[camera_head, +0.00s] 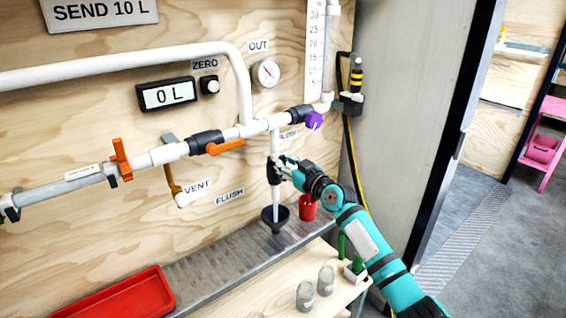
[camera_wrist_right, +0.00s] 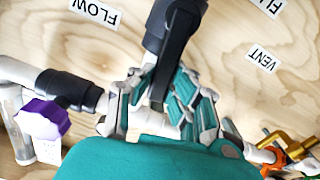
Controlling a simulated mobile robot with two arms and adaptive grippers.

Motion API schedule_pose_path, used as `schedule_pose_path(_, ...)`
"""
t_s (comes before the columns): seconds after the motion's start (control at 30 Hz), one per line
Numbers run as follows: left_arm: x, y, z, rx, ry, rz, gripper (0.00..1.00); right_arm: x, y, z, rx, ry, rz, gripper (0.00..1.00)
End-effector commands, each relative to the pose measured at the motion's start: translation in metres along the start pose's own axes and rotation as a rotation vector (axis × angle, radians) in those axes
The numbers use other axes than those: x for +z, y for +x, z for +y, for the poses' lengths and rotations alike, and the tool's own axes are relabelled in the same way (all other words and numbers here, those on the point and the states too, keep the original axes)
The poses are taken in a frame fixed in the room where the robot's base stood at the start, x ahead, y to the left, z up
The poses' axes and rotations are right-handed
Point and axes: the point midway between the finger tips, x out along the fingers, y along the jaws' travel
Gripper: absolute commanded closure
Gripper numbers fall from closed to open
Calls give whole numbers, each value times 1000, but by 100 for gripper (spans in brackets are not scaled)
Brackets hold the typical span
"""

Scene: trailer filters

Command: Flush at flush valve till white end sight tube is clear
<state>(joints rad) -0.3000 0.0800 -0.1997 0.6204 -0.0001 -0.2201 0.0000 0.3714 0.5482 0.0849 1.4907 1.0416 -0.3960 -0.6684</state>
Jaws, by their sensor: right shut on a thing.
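The black flush valve (camera_head: 272,172) sits on the short white pipe (camera_head: 276,143) dropping from the main line, near the FLUSH label (camera_head: 230,196). My right gripper (camera_head: 281,169) is shut on the valve's black part; in the wrist view the fingers (camera_wrist_right: 165,95) close around a black piece (camera_wrist_right: 171,38). The valve's exact angle is hard to tell. Below it, white shows above a dark funnel (camera_head: 275,214). The numbered scale (camera_head: 316,45) stands at the upper right, with a white tube (camera_head: 332,45) beside it; its content is unreadable. My left gripper is not in view.
A purple knob (camera_head: 313,120), orange handle (camera_head: 226,146) and gauge (camera_head: 266,73) lie close above my gripper. A display (camera_head: 166,94) reads 0 L. A red cup (camera_head: 307,206) stands beside the funnel. Jars (camera_head: 305,295) stand on the lower shelf; a red tray (camera_head: 125,297) is left.

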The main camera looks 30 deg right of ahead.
Motion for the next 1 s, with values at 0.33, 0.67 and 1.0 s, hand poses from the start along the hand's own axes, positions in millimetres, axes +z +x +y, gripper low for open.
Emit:
schedule_pose_path(0.33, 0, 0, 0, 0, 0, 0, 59, 0, 0, 0, 0, 0, 0, 100)
schedule_pose_path(0.67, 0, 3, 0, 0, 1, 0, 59, 1, 0, -2, -1, -41, -1, 100)
schedule_pose_path(1.0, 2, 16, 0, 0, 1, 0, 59, 5, 0, -14, -2, -267, -1, 100)
